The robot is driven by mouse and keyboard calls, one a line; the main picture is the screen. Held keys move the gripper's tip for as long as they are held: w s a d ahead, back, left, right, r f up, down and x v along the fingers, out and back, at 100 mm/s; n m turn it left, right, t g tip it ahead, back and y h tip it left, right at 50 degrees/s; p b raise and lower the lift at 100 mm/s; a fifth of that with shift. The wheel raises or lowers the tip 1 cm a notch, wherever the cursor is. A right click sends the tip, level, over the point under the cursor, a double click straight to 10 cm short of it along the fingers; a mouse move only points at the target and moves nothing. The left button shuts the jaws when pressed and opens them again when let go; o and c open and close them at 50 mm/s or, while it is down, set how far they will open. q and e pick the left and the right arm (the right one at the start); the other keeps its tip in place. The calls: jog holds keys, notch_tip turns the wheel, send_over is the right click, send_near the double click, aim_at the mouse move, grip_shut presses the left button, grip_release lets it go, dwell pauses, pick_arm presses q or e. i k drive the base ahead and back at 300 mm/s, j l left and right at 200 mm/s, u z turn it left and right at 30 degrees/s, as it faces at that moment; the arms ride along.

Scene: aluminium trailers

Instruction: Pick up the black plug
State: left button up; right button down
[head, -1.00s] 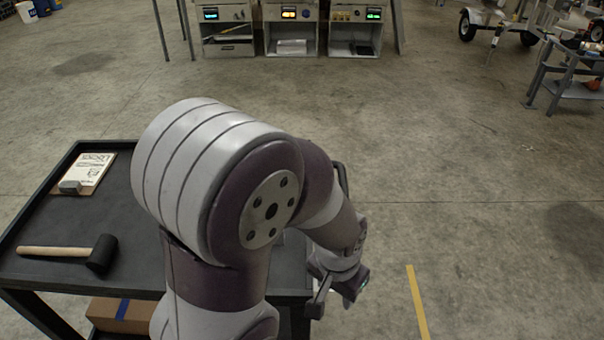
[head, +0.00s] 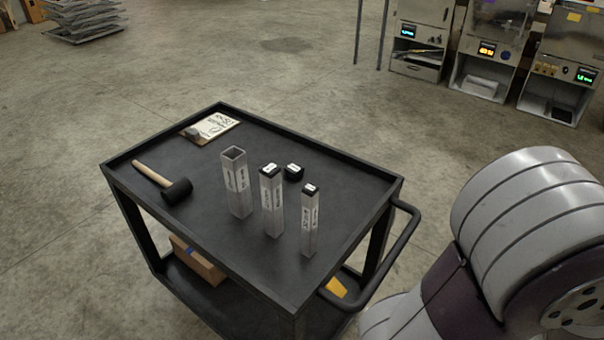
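A small black plug (head: 293,172) with a white label lies on the black cart top (head: 290,280), just behind and between the upright tubes. An aluminium square tube (head: 236,183) stands with its top open. A second tube (head: 272,204) and a thinner third tube (head: 310,222) stand to its right, each with a black labelled cap on top. All three tubes carry white labels. Neither of my grippers shows in the head view. Only upper links of one of my arms show at the right, beside the cart.
A black-headed mallet (head: 175,189) and a clipboard (head: 212,128) with a grey object lie on the cart's left and back. A handle (head: 400,245) sticks out on the right. A cardboard box (head: 198,262) sits on the lower shelf. Machines (head: 487,50) stand behind.

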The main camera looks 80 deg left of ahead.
aim_at(293, 171)
jog(key=i+j+u, duration=0.25)
jog(key=i+u, duration=0.15)
jog(key=i+j+u, duration=0.1)
jog(key=i+u, duration=0.65)
jog(key=i, duration=0.15)
jog(key=i+l+u, duration=0.15)
jog(key=i+u, duration=0.55)
jog(key=i, duration=0.15)
jog(key=i+l+u, duration=0.15)
jog(key=i+u, duration=0.15)
jog(key=i, duration=0.2)
jog(key=i+l+u, duration=0.35)
jog(key=i+j, duration=0.1)
